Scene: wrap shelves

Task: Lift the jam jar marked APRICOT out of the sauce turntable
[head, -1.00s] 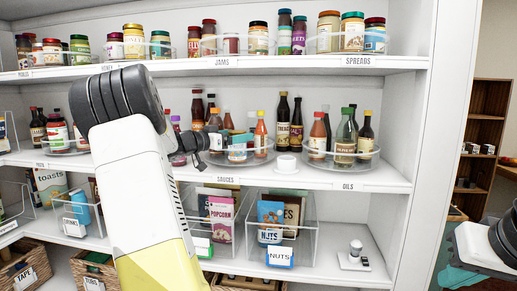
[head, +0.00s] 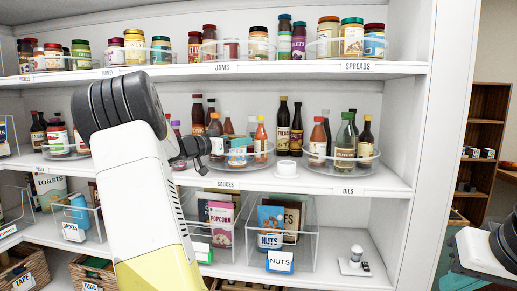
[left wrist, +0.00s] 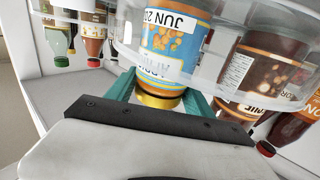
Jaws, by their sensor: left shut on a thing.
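The APRICOT jam jar (left wrist: 172,50) has a blue and orange label, a JUN date tag and a gold lid; the left wrist view shows it upside down. In the head view the jar (head: 237,158) stands on the sauce turntable (head: 262,158), behind its clear rim. My left gripper (left wrist: 160,98) is shut on the jar near its lid, one teal finger on each side. My right gripper is out of view.
Several sauce bottles (head: 215,128) crowd the turntable, and a dark-labelled jar (left wrist: 262,70) stands close beside the gripped one. The oils turntable (head: 370,165) and a small white item (head: 287,168) are to the right. The jams shelf (head: 230,70) runs above.

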